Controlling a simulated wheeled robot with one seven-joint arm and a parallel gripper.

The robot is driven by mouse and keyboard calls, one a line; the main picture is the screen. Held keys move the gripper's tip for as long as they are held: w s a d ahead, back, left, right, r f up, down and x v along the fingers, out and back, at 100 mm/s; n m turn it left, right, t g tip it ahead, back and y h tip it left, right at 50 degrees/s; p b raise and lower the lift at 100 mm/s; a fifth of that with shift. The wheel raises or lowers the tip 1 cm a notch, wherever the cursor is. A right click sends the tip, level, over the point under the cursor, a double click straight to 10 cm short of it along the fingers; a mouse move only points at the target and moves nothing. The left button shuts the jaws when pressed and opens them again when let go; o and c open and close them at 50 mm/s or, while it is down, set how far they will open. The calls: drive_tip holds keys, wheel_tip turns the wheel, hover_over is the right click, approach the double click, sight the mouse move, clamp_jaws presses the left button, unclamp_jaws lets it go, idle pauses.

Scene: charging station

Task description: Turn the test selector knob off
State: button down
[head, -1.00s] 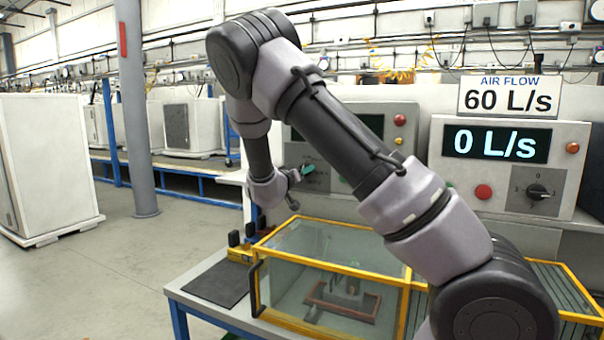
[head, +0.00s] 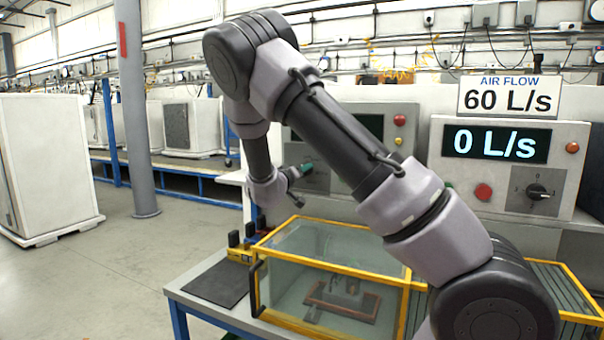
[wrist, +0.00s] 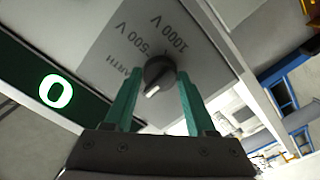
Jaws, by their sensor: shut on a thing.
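The test selector knob (wrist: 160,76) is a round dark knob with a pale pointer mark, on a grey plate in the wrist view. Its mark points down and slightly left in that picture. The plate's labels read 1000 V, 500 V and, partly hidden by a finger, EARTH. My gripper (wrist: 158,104) has its two teal fingers on either side of the knob, shut on it. In the head view my gripper (head: 306,168) is at the left panel (head: 405,140), and I cannot make out the knob there.
A yellow-framed clear box (head: 330,265) stands on the bench below my gripper. The right panel (head: 560,150) has another selector knob (head: 538,191), a red button (head: 483,192) and a 0 L/s display (head: 497,144). The floor at the left is open.

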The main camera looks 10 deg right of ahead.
drive_tip(key=shift+c, duration=1.1)
unclamp_jaws()
drive_tip(key=v, duration=1.1)
drive_tip(key=w+d+r+m+g+y, duration=0.1)
drive_tip(key=d+r+m+g+y, duration=0.15)
drive_tip(key=d+y, duration=0.4)
drive_tip(key=s+r+m+g+y, duration=0.1)
drive_tip(key=s+r+g+y, duration=0.1)
drive_tip(key=s+r+y, duration=0.55)
drive_tip(key=s+d+r+g, duration=0.1)
drive_tip(key=s+d, duration=0.2)
drive_tip(key=s, duration=0.9)
drive_tip(key=s+d+r+m+g+h, duration=0.1)
drive_tip(key=s+d+g, duration=0.1)
drive_tip(key=s, duration=1)
drive_tip(key=shift+d+r, duration=0.15)
drive_tip(key=shift+d, duration=0.4)
